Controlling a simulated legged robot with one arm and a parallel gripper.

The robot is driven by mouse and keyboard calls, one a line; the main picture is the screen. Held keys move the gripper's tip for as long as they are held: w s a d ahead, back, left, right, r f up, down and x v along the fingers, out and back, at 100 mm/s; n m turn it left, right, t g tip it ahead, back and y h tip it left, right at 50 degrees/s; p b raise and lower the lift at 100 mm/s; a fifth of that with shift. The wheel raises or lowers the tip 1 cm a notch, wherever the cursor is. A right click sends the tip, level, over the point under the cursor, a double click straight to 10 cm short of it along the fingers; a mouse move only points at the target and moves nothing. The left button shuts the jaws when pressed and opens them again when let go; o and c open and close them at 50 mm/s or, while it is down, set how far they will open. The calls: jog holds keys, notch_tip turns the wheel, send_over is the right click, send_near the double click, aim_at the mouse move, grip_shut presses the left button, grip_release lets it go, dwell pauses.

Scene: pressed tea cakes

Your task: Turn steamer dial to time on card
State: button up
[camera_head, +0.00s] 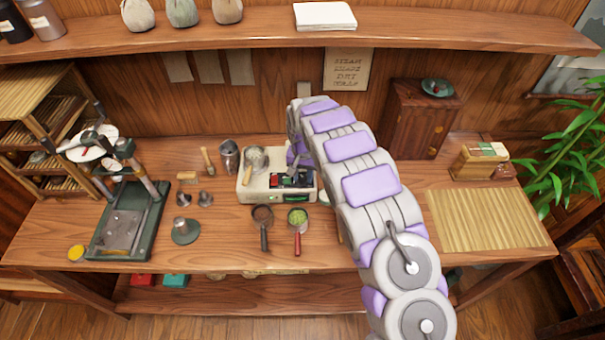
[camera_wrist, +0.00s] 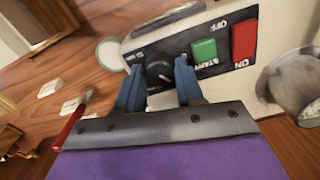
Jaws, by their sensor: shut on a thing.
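The steamer (camera_head: 256,188) is a cream box on the middle of the workbench. In the wrist view, its dark front panel (camera_wrist: 220,52) carries a black dial (camera_wrist: 158,70), a green button (camera_wrist: 204,50) and a red button (camera_wrist: 244,40) with the labels OFF and ON. My gripper (camera_wrist: 158,78) has its two blue fingers at the dial, one on each side, shut on it. The fingers hide part of the dial, and I cannot read its setting.
A red-handled strainer (camera_head: 297,226) and a dark-handled one (camera_head: 263,222) lie in front of the steamer. A press (camera_head: 127,225) stands at the left. A wooden cabinet (camera_head: 418,118) and a slatted mat (camera_head: 488,219) are at the right. A shelf (camera_head: 300,36) runs above.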

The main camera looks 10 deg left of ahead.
aim_at(301, 177)
jog(key=m, duration=1.2)
jog(key=shift+m, duration=0.4)
jog(key=shift+a+r, duration=0.1)
jog(key=o, duration=1)
jog(key=shift+a, duration=0.1)
jog(key=shift+r, duration=0.35)
notch_tip(301, 177, up, 16)
jog(key=shift+a+r+p, duration=0.1)
jog(key=shift+r+p, duration=0.05)
jog(key=shift+p, duration=0.6)
